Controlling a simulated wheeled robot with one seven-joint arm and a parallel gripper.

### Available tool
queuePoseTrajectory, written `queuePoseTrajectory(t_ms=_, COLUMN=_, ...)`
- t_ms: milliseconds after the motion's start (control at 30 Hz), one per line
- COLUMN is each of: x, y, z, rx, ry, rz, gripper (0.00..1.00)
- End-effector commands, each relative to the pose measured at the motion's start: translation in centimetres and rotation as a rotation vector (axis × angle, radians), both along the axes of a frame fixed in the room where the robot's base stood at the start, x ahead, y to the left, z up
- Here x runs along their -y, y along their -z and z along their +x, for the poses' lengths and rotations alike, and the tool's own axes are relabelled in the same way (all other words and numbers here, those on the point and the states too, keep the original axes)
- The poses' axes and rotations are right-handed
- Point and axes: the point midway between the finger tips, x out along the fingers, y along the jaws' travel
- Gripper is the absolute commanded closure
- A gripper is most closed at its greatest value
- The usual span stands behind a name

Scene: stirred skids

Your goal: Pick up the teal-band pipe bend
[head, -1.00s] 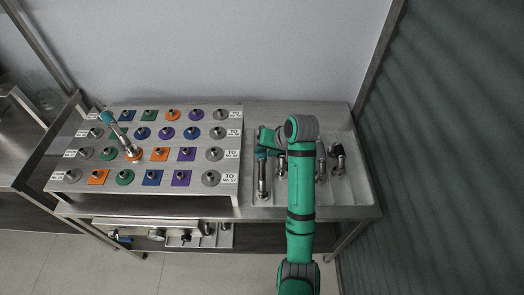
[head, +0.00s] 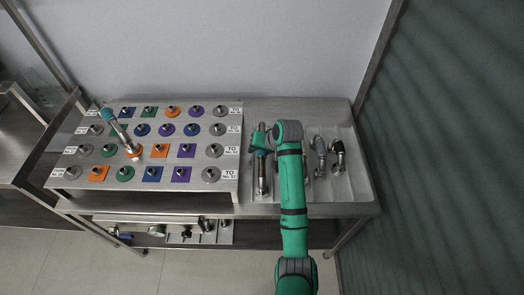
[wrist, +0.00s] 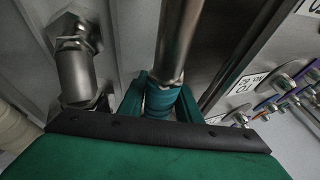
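A metal pipe with a teal band (head: 262,176) stands in the left part of the tray at the right of the bench. My gripper (head: 259,140) is at its upper end. In the wrist view the teal band (wrist: 162,98) sits between the two green fingers of my gripper (wrist: 164,92), one close on each side. I cannot tell whether the fingers press on it. Another teal-topped pipe (head: 119,130) leans up from an orange marker on the slotted board.
Other pipe fittings stand in the tray (head: 361,190), including a grey-topped one (head: 320,150) and a black-topped one (head: 339,152). A metal fitting (wrist: 74,65) is close left of my gripper. The marked board (head: 218,190) is left of the tray.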

Motion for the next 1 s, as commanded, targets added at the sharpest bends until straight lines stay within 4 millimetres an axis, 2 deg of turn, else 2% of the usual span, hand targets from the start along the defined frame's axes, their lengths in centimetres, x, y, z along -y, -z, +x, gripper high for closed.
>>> queuePoseTrajectory(t_ms=33, x=0.0, y=0.0, z=0.0, rx=0.000, ry=0.000, rz=0.000, gripper=0.72)
queuePoseTrajectory(t_ms=133, x=0.0, y=0.0, z=0.0, rx=0.000, ry=0.000, rz=0.000, gripper=0.95)
queuePoseTrajectory(t_ms=167, x=0.0, y=0.0, z=0.0, rx=0.000, ry=0.000, rz=0.000, gripper=1.00)
queuePoseTrajectory(t_ms=567, x=0.0, y=-0.8, z=0.1, rx=0.003, ry=0.000, rz=0.001, gripper=1.00)
queuePoseTrajectory(t_ms=767, x=0.0, y=-3.8, z=-0.2, rx=0.006, ry=-0.001, rz=0.001, gripper=1.00)
queuePoseTrajectory(t_ms=1000, x=0.0, y=-8.4, z=-4.3, rx=0.007, ry=-0.001, rz=0.002, gripper=1.00)
